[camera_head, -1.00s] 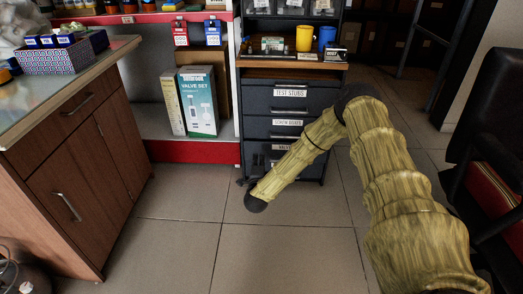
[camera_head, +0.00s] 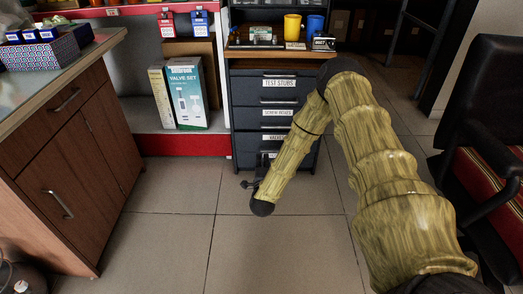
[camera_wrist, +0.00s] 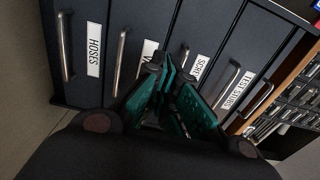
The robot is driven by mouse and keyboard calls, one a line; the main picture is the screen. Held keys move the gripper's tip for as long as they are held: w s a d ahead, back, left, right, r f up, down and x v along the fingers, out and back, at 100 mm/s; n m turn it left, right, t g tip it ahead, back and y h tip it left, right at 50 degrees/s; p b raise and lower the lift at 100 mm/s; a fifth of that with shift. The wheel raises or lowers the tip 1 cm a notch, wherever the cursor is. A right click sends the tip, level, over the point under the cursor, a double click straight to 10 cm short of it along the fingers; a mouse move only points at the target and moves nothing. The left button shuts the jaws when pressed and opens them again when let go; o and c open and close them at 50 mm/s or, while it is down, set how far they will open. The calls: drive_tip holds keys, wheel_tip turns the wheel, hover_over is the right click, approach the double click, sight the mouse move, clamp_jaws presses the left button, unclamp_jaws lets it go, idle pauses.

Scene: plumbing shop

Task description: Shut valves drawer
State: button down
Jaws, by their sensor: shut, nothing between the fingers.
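The valves drawer (camera_head: 299,144) is the third one down in a dark blue-grey cabinet. In the wrist view its front (camera_wrist: 150,22) lies between the hoses and screw boxes drawers, and my fingers hide most of its label beyond a "V". It looks about level with its neighbours; I cannot tell whether a small gap remains. My gripper (camera_head: 248,184) is low in front of the cabinet, near its lower left. In the wrist view its green-padded fingers (camera_wrist: 165,75) are shut and empty, overlapping the valves drawer's label. Whether they touch the front is unclear.
Above are the screw boxes drawer (camera_head: 306,112) and test stubs drawer (camera_head: 313,83); the hoses drawer (camera_wrist: 72,20) is lowest. A red-edged shelf with a valve set box (camera_head: 187,92) stands left. A wooden counter (camera_head: 75,150) and black chair (camera_head: 480,130) flank clear tiled floor.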

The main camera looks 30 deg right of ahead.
sight(263, 134)
drive_tip(key=b+x, duration=0.6)
drive_tip(key=x, duration=0.6)
drive_tip(key=shift+b+x, duration=0.4)
drive_tip(key=shift+x, duration=0.35)
drive_tip(key=shift+r, duration=0.1)
drive_tip(key=shift+d, duration=0.15)
